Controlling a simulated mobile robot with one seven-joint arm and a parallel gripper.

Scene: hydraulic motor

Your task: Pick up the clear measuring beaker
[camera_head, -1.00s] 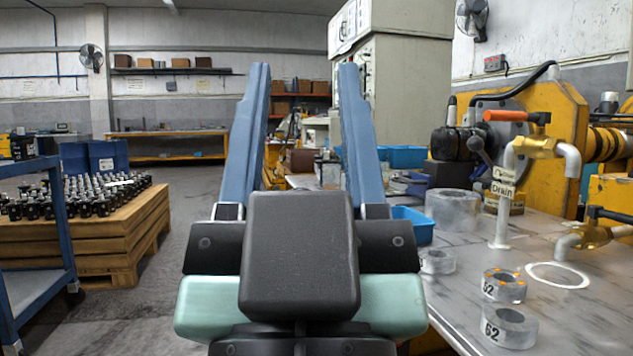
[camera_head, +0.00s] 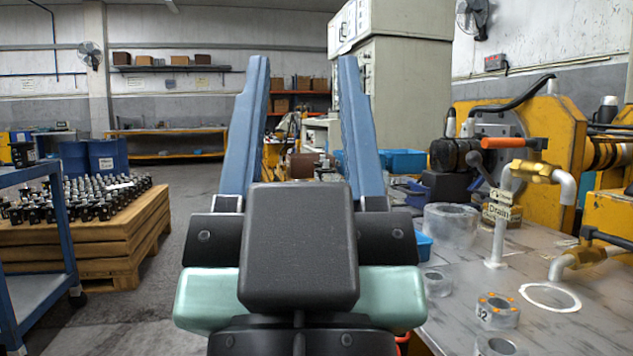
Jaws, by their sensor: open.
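My gripper (camera_head: 303,64) fills the middle of the head view. Its two long blue fingers stand wide apart with nothing between them. A clear, see-through cylinder (camera_head: 451,226) stands on the grey workbench (camera_head: 455,318) to the right of my gripper, beside the drain pipe. It may be the measuring beaker, but I cannot make out any markings. My gripper is apart from it. A smaller clear round piece (camera_head: 436,284) and a clear ring marked 62 (camera_head: 497,311) stand closer on the bench.
A drain pipe (camera_head: 498,240) with brass valves and yellow machinery (camera_head: 520,115) stands at the right. A white ring (camera_head: 550,297) lies on the bench. A wooden pallet stack (camera_head: 125,240) and blue cart (camera_head: 68,230) are at the left. Grey floor (camera_head: 190,215) is open between.

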